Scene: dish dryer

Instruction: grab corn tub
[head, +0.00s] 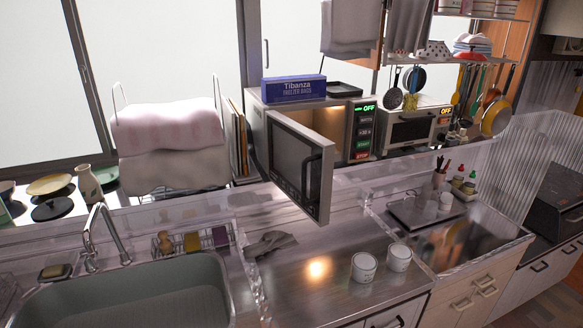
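Two small white tubs with printed fronts stand upright side by side near the front edge of the metal counter. The left tub (364,267) is slightly nearer to me than the right tub (399,257). Their labels are too small to read, so I cannot tell which one holds corn. Neither of my grippers shows in the head view.
The microwave (362,131) is open, its door (300,165) jutting out over the counter behind the tubs. A grey crumpled item (270,243) lies left of them. The sink (130,300) is at left. The counter (310,295) around the tubs is clear.

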